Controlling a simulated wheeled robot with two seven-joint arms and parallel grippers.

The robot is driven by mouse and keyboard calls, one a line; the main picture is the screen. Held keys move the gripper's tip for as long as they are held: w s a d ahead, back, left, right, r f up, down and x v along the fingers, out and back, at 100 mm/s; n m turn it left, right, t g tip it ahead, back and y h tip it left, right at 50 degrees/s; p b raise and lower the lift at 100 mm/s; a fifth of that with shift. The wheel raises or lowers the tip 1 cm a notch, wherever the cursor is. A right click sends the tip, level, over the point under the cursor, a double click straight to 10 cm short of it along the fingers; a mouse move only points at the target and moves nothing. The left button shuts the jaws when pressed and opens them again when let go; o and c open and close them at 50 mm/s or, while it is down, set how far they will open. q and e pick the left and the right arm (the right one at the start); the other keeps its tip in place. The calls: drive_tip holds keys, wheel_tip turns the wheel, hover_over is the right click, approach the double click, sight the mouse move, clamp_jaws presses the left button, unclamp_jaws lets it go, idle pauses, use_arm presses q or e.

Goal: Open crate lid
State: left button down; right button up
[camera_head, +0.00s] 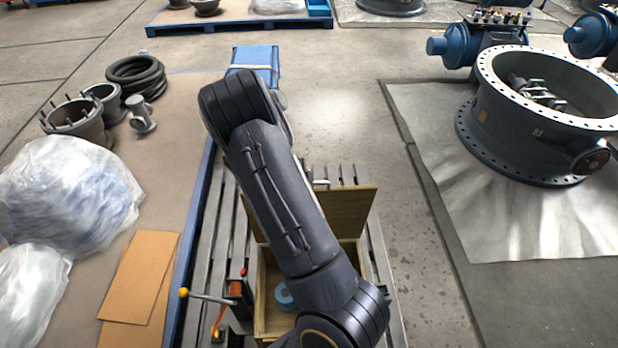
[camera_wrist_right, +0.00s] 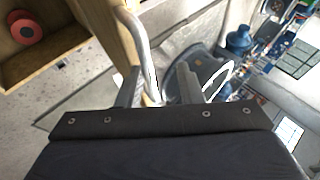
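The open wooden crate (camera_head: 262,318) sits on a slatted stand in the head view. Its lid (camera_head: 345,212) is raised and tilted up at the far side. A blue ring (camera_head: 285,298) lies inside the crate. In the right wrist view the crate (camera_wrist_right: 60,52) is at top left, with a red disc (camera_wrist_right: 25,28) inside. The wooden lid's edge (camera_wrist_right: 105,30) and a curved metal handle (camera_wrist_right: 140,40) are close by. My right gripper (camera_wrist_right: 160,80) is open, its fingers on either side of the handle's end; contact is unclear. My arm hides it in the head view. My left gripper is out of view.
A clamp lever with a yellow knob (camera_head: 183,292) stands left of the crate. Plastic-wrapped bundles (camera_head: 70,195) and cardboard (camera_head: 140,275) lie further left. The floor between mat and stand is clear.

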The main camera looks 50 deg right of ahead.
drive_tip(key=shift+p+v, duration=0.3)
drive_tip(key=shift+v, duration=2.05)
drive_tip(key=shift+d+r, duration=0.15)
drive_tip(key=shift+c, duration=1)
drive_tip(key=f+m+b, duration=0.1)
drive_tip(key=s+a+f+m+g+b, duration=0.1)
drive_tip(key=m+b, duration=0.1)
drive_tip(key=s+a+f+m+h+b, duration=0.1)
drive_tip(key=f+m+b, duration=0.1)
clamp_jaws()
drive_tip(key=s+a+f+m+g+h+b, duration=0.3)
drive_tip(key=a+f+m+h+b, duration=0.6)
drive_tip(key=b, duration=0.9)
drive_tip(key=w+d+r+n+h+p, duration=0.1)
drive_tip(key=d+r, duration=0.4)
drive_tip(key=d, duration=0.5)
drive_tip(key=shift+w+n+h+p, duration=0.15)
drive_tip(key=shift+n+h+p, duration=0.35)
drive_tip(key=shift+n, duration=0.5)
